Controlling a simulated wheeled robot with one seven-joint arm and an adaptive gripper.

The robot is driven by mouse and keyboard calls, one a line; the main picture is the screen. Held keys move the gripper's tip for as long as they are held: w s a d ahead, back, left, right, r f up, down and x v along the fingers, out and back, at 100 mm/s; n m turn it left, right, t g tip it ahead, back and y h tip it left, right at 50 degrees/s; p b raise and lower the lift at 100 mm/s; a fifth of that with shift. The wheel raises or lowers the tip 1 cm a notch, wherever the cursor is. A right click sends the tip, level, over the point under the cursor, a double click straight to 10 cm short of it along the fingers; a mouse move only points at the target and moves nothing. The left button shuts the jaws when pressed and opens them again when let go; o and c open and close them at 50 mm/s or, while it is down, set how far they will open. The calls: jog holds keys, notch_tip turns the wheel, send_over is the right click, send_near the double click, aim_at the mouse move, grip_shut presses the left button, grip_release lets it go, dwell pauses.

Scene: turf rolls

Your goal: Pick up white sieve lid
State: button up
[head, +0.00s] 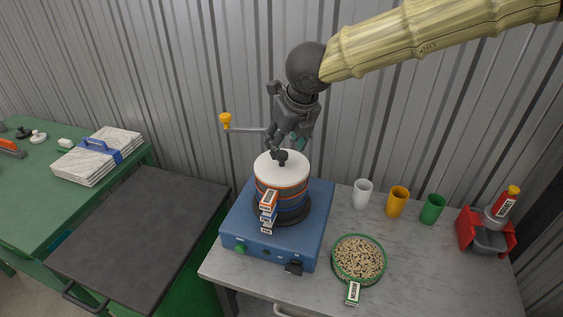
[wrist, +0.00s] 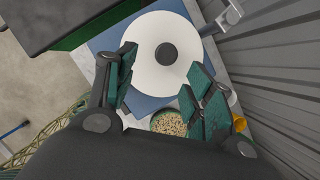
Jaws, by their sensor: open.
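The white sieve lid (head: 281,167) is a round disc with a dark knob (head: 282,156) in its middle. It lies on top of a stack of sieves (head: 285,205) with coloured bands, on a blue shaker base (head: 240,226). In the wrist view the lid (wrist: 150,72) fills the upper middle, with its knob (wrist: 166,54) ahead of the fingers. My gripper (head: 286,147) is above the lid, close to the knob. In the wrist view my gripper (wrist: 160,88) has its teal finger pads spread wide, with nothing between them but the lid below.
A yellow-handled crank arm (head: 246,129) sticks out left behind the stack. A green-rimmed sieve of grain (head: 359,259) lies in front right. White (head: 361,194), orange (head: 397,202) and green (head: 432,209) cups stand right. A dark-topped cart (head: 145,235) stands left. A corrugated wall is behind.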

aim_at(282, 154)
jog(key=shift+w+a+f, duration=0.15)
jog(key=shift+w+f, duration=0.75)
jog(key=shift+f, duration=0.3)
jog(key=shift+f+p, duration=0.35)
jog(key=shift+p, duration=0.2)
jog(key=p+x, duration=0.1)
jog(key=x, duration=0.3)
jog(key=shift+w, duration=0.25)
jog(key=shift+s, duration=0.1)
jog(key=c, duration=1.2)
